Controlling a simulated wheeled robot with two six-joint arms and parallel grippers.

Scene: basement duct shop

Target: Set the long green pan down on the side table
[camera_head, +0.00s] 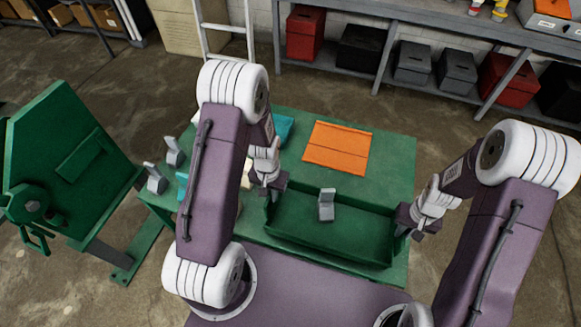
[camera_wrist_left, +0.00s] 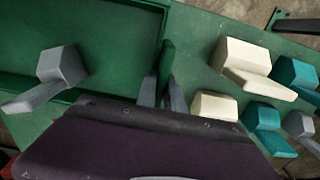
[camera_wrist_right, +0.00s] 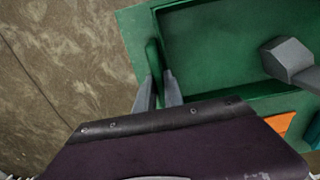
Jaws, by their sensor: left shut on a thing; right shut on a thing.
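The long green pan (camera_head: 300,222) is a shallow tray with low walls, and a grey L-shaped piece (camera_head: 326,205) lies inside it. The pan is over the near part of the green table (camera_head: 396,160); I cannot tell whether it touches the top. My left gripper (camera_head: 270,192) is shut on the pan's left end wall, also seen in the left wrist view (camera_wrist_left: 165,90). My right gripper (camera_head: 411,231) is shut on the right end wall, also seen in the right wrist view (camera_wrist_right: 159,88). The pan looks about level.
An orange panel (camera_head: 338,147) lies on the table behind the pan. Cream (camera_wrist_left: 245,65) and teal (camera_wrist_left: 268,122) pieces lie left of the pan, partly hidden by my arm in the head view. A green machine (camera_head: 70,160) stands left; shelving with bins (camera_head: 306,32) is behind.

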